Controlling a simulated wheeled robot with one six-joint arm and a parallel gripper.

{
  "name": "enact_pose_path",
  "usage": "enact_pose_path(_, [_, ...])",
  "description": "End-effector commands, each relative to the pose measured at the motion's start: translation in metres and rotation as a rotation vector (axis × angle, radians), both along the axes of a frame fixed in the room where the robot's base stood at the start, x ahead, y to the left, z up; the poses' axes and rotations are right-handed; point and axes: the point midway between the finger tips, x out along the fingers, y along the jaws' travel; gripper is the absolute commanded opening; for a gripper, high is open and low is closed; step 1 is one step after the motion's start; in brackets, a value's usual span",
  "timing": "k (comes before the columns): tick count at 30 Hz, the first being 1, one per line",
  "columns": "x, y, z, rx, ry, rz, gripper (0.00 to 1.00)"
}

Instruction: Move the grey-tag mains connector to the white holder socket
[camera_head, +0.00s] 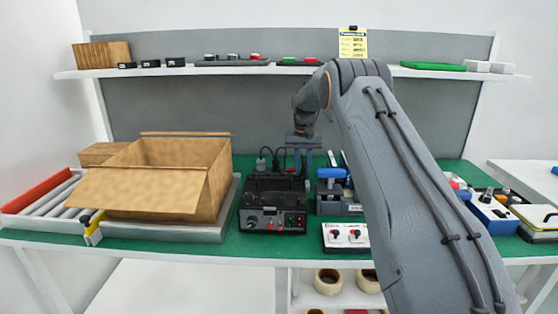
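My gripper (303,163) points down over the back right of a black device (272,207). The device has red and other small controls on its front. Two black plug-like pieces with cables (268,160) stand at the device's back edge, left of my gripper. No grey tag can be made out, so I cannot tell which piece is the grey-tag mains connector. The fingers are small and dark here; I cannot tell whether they hold anything. A white box (345,238) with two red-and-black fittings lies at the front edge, partly behind my arm; I cannot tell if it is the white holder socket.
An open cardboard box (165,180) stands on the left of the green bench (232,245), beside a roller track (48,197). A blue-and-grey fixture (335,195) stands right of the device. My arm hides the bench's middle right. A blue box (490,213) lies farther right.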

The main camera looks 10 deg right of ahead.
Motion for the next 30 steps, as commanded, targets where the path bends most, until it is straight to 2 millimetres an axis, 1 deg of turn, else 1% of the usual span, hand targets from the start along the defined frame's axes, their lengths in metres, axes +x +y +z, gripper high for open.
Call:
enact_pose_path(10, [0.0002, -0.0001, 0.0003, 0.0, -0.001, 0.0, 0.0])
enact_pose_path(29, [0.0002, 0.0001, -0.005, 0.0, -0.001, 0.0, 0.0])
enact_pose_path(30, [0.0002, 0.0001, -0.005, 0.0, -0.001, 0.0, 0.25])
